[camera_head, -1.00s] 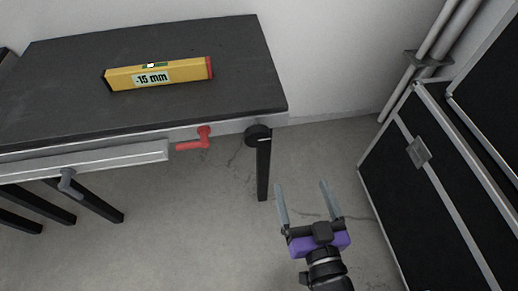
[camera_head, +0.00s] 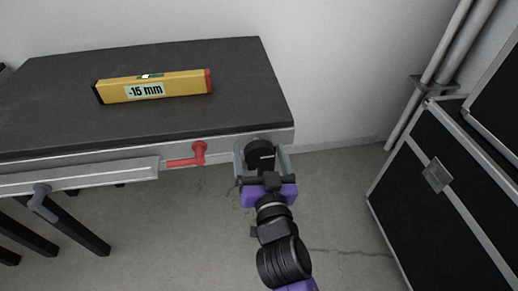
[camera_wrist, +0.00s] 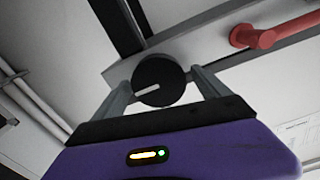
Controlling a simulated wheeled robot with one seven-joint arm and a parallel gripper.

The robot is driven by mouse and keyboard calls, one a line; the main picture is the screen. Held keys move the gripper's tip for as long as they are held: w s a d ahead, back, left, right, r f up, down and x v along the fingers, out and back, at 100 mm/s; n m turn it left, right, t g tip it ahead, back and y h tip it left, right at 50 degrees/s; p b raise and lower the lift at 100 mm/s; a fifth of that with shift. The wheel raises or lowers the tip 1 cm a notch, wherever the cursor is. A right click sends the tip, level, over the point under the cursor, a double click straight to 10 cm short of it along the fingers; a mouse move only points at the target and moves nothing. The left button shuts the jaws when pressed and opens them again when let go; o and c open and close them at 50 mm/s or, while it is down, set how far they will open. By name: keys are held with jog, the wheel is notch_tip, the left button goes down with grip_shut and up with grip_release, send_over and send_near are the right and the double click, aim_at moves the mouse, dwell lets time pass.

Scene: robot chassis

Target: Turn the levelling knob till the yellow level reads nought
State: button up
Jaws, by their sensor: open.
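The yellow level (camera_head: 180,85) lies on the dark table top (camera_head: 240,110), and its display reads -15 mm. The black levelling knob (camera_head: 259,152) is on the table's front edge, near the right corner. My gripper (camera_head: 262,160) is open, with one finger on each side of the knob. In the wrist view the knob (camera_wrist: 159,80) with its white pointer mark sits between the two fingertips (camera_wrist: 162,85). I cannot tell whether the fingers touch it.
A red crank handle (camera_head: 190,156) sticks out of the table front left of the knob; it also shows in the wrist view (camera_wrist: 270,36). A grey drawer front or rail (camera_head: 80,178) is further left. A black case (camera_head: 440,180) and pipes stand at the right. The floor between is clear.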

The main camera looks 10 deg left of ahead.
jog(key=shift+x, duration=0.8)
jog(key=c, duration=1.3)
jog(key=shift+c, duration=0.2)
jog(key=shift+n, duration=0.3)
